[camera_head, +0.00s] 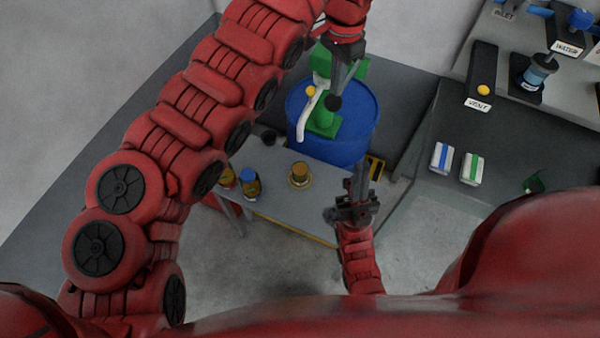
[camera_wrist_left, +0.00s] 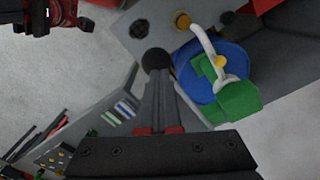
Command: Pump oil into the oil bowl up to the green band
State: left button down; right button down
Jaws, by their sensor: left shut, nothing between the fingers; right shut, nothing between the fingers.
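A green pump (camera_head: 323,118) with a curved white spout (camera_head: 304,120) and a small yellow ball stands on a blue drum (camera_head: 352,136). It also shows in the left wrist view (camera_wrist_left: 238,102). A small amber-brown round vessel, apparently the oil bowl (camera_head: 300,173), sits on the grey table in front of the drum; it also shows in the left wrist view (camera_wrist_left: 182,21). I cannot make out its green band or oil level. My left gripper (camera_head: 337,92) is shut above the pump, with a round black knob (camera_wrist_left: 156,60) at its fingertips; contact is unclear. My right gripper (camera_head: 359,178) is shut and empty, right of the bowl.
Two small jars, one amber (camera_head: 227,178) and one blue-banded (camera_head: 250,184), stand left of the bowl on the grey table (camera_head: 275,198). At right, a counter holds blue- and green-striped blocks (camera_head: 472,168) and a VENT unit (camera_head: 482,75). My left arm crosses the left side.

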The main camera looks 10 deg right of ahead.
pick_arm(q)
notch_tip(320, 180, up, 8)
jog(key=p, duration=0.5)
jog(key=shift+w+d+p, duration=0.25)
jog(key=shift+w+p, duration=0.05)
jog(key=shift+p, duration=0.05)
jog(key=shift+w+f, duration=0.1)
jog(key=shift+f, duration=0.05)
